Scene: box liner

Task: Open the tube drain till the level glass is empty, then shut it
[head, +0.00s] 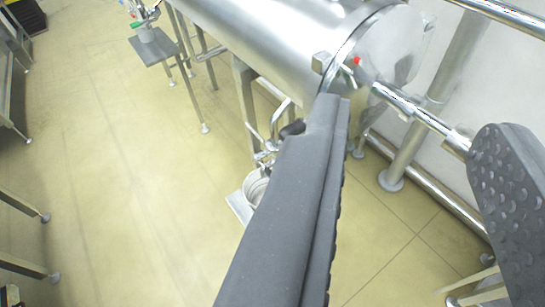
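A steel tank (265,35) lies horizontally across the top. At its right end is a clear, glass-like part (408,48); I cannot tell whether this is the level glass, and no liquid level is readable. A small fitting with a red tip (358,61) sits near the tank's end, beside a chrome pipe (420,115) running down to the right. Under the tank, a black-ended handle (292,129) shows on thin pipework above a metal pail (256,186), partly hidden by my left finger. My gripper (410,125) is open, its dark fingers wide apart, with the chrome pipe visible in the gap.
At the upper left, a small fitting with coloured parts (137,22) stands over a cup on a grey stand (156,50). Steel legs and a thick wall pipe (440,100) stand around the tank. The yellow floor (130,190) is clear at left centre.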

